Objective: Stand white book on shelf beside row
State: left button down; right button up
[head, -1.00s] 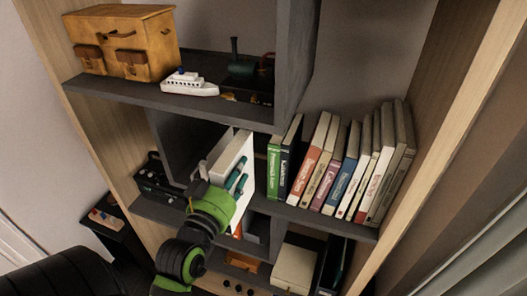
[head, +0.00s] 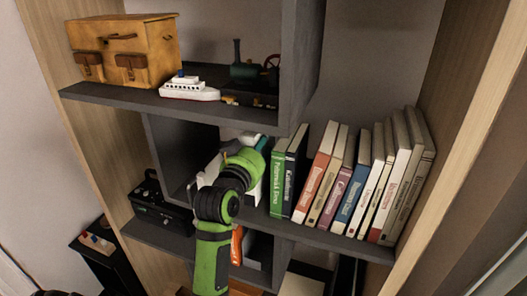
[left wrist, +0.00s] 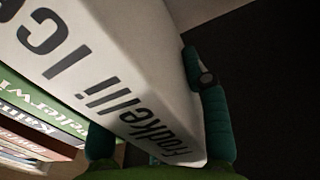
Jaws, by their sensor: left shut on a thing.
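The white book (left wrist: 125,70) fills much of the left wrist view, its spine with dark lettering facing the camera. My left gripper (left wrist: 160,130) is shut on it, one teal finger on each side. In the head view the gripper (head: 250,155) is at the middle shelf, just left of the book row, and hides most of the white book (head: 255,191). The row (head: 345,185) starts with a green book and a black book, then several pale-covered books with coloured spines, leaning a little. I cannot tell whether the white book touches the shelf (head: 320,236) or the green book.
A grey upright divider (head: 298,70) stands above the row's left end. The upper shelf holds a brown case (head: 125,50), a white toy ship (head: 189,88) and a dark green toy engine (head: 250,70). A black radio-like box (head: 155,205) sits on the middle shelf's left.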

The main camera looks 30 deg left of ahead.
pick_arm(q)
jog(key=f, duration=0.1)
jog(key=w+f+p, duration=0.1)
jog(key=w+f, duration=0.1)
jog(key=shift+a, duration=0.25)
jog(key=shift+f, duration=0.1)
pick_arm(e)
jog(key=shift+s+d+r, duration=0.15)
jog(key=shift+d+r, duration=0.25)
jog(key=shift+r, duration=0.3)
pick_arm(q)
jog(key=shift+f, duration=0.15)
jog(key=c, duration=0.6)
grip_release()
jog(key=shift+f, duration=0.15)
jog(key=shift+c, duration=0.2)
jog(key=shift+s, duration=0.1)
